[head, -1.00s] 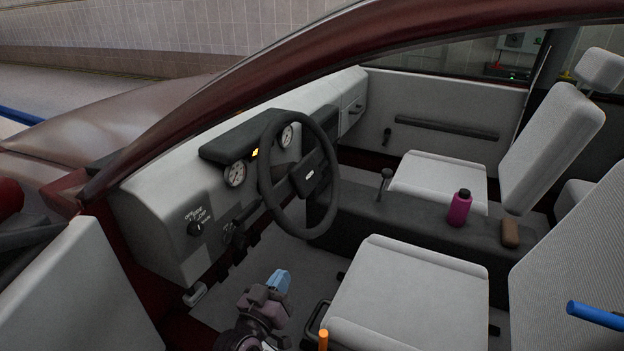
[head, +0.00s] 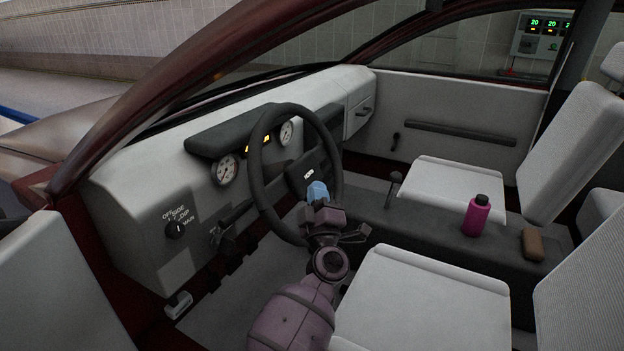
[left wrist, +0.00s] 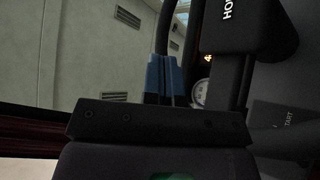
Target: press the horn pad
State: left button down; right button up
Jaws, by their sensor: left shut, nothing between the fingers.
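The horn pad (head: 308,173) is the dark block at the hub of the black steering wheel (head: 257,160), with a small white label. In the left wrist view the horn pad (left wrist: 240,25) shows at the top right, with part of its lettering. My left gripper (head: 318,190) has blue fingertips that are shut and empty. In the head view it overlaps the lower right of the pad; I cannot tell whether it touches. In the left wrist view its blue fingers (left wrist: 165,78) appear to the left of and below the pad. My right gripper is out of view.
The dashboard (head: 130,190) with gauges and a light dial (head: 174,230) lies behind the wheel. A gear lever (head: 395,185) stands on the console, with a magenta bottle (head: 476,217) and a brown block (head: 532,244). Pale seats (head: 425,300) are at the right.

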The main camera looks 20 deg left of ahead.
aim_at(305, 175)
pick_arm(q)
jog(key=w+d+n+g+y+b, duration=0.1)
jog(key=w+d+n+g+b, duration=0.1)
jog(key=w+n+g, duration=0.2)
jog(key=w+d+r+n+g+y+b, duration=0.1)
jog(key=w+d+n+g+y+b, duration=0.1)
jog(key=w+n+g, duration=0.2)
jog(key=shift+w+d+r+n+b, duration=0.35)
jog(key=shift+w+n, duration=0.45)
jog(key=shift+w, duration=0.7)
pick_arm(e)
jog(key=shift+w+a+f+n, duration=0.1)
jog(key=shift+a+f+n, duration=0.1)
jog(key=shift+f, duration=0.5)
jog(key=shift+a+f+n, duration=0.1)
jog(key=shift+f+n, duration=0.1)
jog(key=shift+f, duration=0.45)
pick_arm(q)
jog(key=a+f+b, duration=0.1)
jog(key=a+f, duration=0.2)
jog(key=a, duration=0.5)
jog(key=shift+w+f, duration=0.3)
jog(key=shift+f, duration=0.1)
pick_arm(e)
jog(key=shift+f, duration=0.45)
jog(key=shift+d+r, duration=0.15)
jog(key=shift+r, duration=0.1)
